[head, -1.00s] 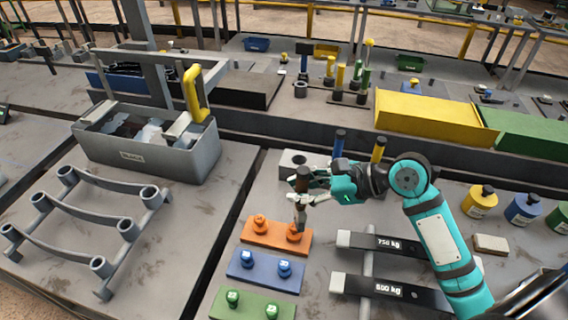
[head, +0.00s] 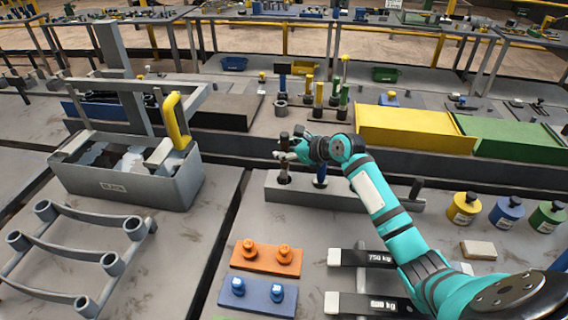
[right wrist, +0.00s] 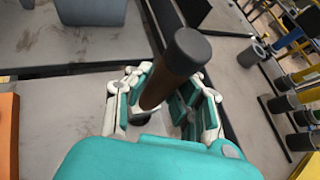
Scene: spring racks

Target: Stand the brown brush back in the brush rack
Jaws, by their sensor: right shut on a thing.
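The brown brush (right wrist: 170,80), with a dark end cap, is held in my right gripper (head: 287,154). Its fingers are closed around the handle in the right wrist view (right wrist: 165,100). In the head view the brush (head: 284,139) stands about upright over the left end of the grey brush rack (head: 340,199). Its lower end meets the rack's top there in the picture; I cannot tell whether it is in a hole. A blue brush (head: 320,182) stands in the rack to the right, partly hidden by my gripper. My left gripper is not in view.
A grey bin with a yellow handle (head: 178,120) stands left of the rack. Yellow, blue and green bottles (head: 464,209) stand to the right. An orange block (head: 266,262) with knobs and dark weight bars (head: 365,259) lie in front. My right arm crosses over the rack.

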